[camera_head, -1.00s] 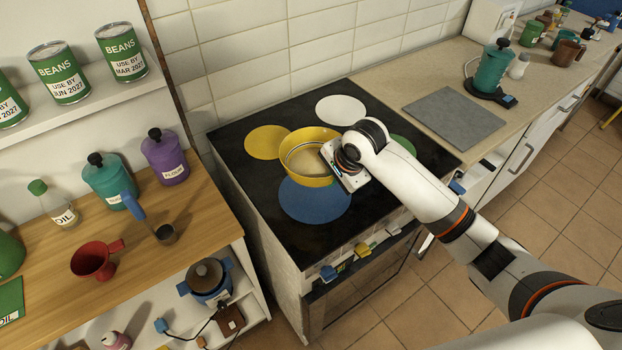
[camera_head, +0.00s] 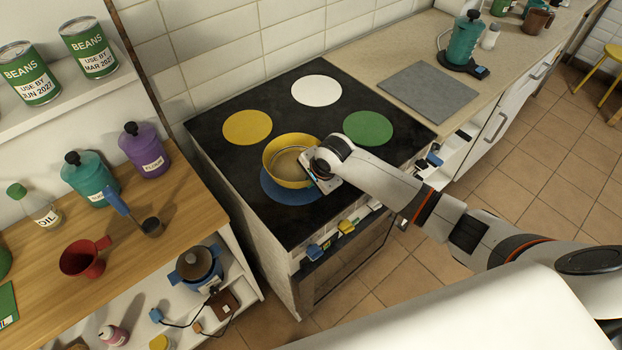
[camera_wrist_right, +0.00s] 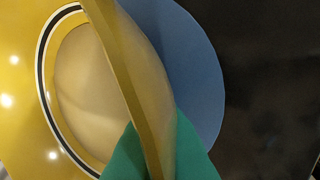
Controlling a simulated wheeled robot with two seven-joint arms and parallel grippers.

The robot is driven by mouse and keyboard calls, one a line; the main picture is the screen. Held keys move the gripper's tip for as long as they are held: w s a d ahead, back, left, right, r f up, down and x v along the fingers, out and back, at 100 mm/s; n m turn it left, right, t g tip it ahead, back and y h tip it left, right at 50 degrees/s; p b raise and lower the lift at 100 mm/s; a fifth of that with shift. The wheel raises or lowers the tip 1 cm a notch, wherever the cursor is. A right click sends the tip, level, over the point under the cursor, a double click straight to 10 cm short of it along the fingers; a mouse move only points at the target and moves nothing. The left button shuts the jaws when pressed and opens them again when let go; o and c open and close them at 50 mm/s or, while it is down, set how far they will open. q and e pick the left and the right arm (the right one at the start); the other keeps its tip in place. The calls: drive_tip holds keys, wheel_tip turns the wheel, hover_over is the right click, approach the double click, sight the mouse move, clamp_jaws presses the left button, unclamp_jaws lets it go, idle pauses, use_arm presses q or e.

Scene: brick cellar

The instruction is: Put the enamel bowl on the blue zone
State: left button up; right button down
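The yellow enamel bowl (camera_head: 272,163) is upright over the blue zone (camera_head: 268,191) of the black stove top in the head view. It hides much of the zone; I cannot tell whether it touches the surface. My right gripper (camera_head: 313,168) is at the bowl's right side. In the right wrist view, its green fingertips (camera_wrist_right: 157,155) lie on both sides of the bowl's wall (camera_wrist_right: 122,60), shut on it. The blue zone (camera_wrist_right: 195,70) shows beyond the wall there. My left gripper is not in view.
The stove top (camera_head: 215,160) also bears a yellow zone (camera_head: 247,127), a white zone (camera_head: 316,90) and a green zone (camera_head: 368,128), all bare. A grey board (camera_head: 430,90) lies on the counter at right.

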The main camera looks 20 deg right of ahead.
drive_tip(key=c, duration=1.9)
unclamp_jaws()
drive_tip(key=shift+f, duration=0.1)
drive_tip(key=b+v, duration=0.1)
drive_tip(key=v, duration=1.1)
